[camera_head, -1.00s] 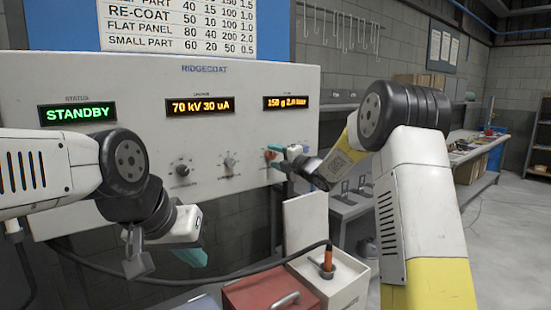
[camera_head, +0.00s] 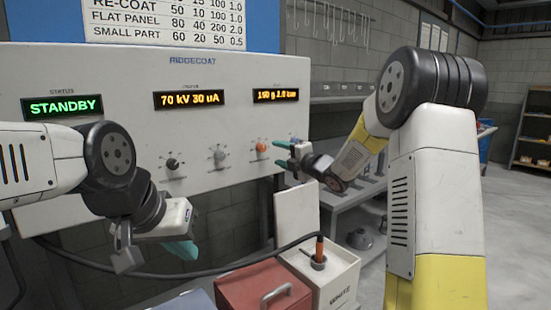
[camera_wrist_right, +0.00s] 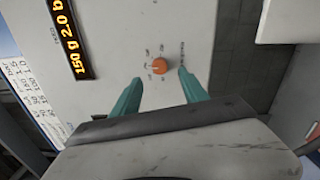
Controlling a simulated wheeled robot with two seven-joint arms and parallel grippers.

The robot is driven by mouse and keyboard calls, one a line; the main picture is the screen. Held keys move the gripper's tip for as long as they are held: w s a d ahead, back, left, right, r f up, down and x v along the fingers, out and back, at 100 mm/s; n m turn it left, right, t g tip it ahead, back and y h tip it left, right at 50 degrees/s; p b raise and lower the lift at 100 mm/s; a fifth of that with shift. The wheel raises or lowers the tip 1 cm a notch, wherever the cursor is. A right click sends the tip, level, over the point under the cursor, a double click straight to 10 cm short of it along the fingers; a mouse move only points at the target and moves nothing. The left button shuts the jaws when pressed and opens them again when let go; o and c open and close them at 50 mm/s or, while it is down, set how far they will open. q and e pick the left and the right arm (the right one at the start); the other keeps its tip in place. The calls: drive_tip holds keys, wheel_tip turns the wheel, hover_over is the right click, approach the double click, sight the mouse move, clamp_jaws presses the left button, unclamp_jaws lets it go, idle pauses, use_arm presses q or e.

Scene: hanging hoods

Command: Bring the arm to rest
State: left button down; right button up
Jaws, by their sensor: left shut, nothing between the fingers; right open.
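My right gripper (camera_head: 285,153) is open and empty, just off the front of the control panel (camera_head: 140,135). The orange knob (camera_head: 261,146) is beside its fingertips, to the left in the head view. In the right wrist view the orange knob (camera_wrist_right: 160,66) lies beyond the gap between the teal fingers of the gripper (camera_wrist_right: 158,88), apart from them. My left gripper (camera_head: 190,250) is shut and empty, low in front of the panel's lower edge, its teal fingers pointing right.
The panel also has a dark knob (camera_head: 172,164) and a grey knob (camera_head: 219,155). A black cable crosses beneath my left gripper. A shelf (camera_head: 345,215) stands behind my right arm.

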drive_tip(key=s+d+r+m+g+h, duration=0.1)
drive_tip(key=s+d+r+m+h, duration=0.3)
drive_tip(key=s+d+m+h, duration=0.8)
drive_tip(key=s+a+f+m+g+y, duration=0.1)
drive_tip(key=s+f+m+g, duration=0.1)
drive_tip(key=s, duration=0.7)
drive_tip(key=s+f+m+g+y, duration=0.1)
drive_tip(key=s+f+m+g, duration=0.2)
drive_tip(key=s+m, duration=0.4)
drive_tip(key=s+a+f+m+g+y, duration=0.1)
drive_tip(key=s+f+m, duration=0.3)
drive_tip(key=s, duration=0.9)
drive_tip(key=shift+s+a+f+m+g+y, duration=0.15)
drive_tip(key=shift+a+f+m+g+y, duration=0.2)
drive_tip(key=shift+m+g, duration=0.4)
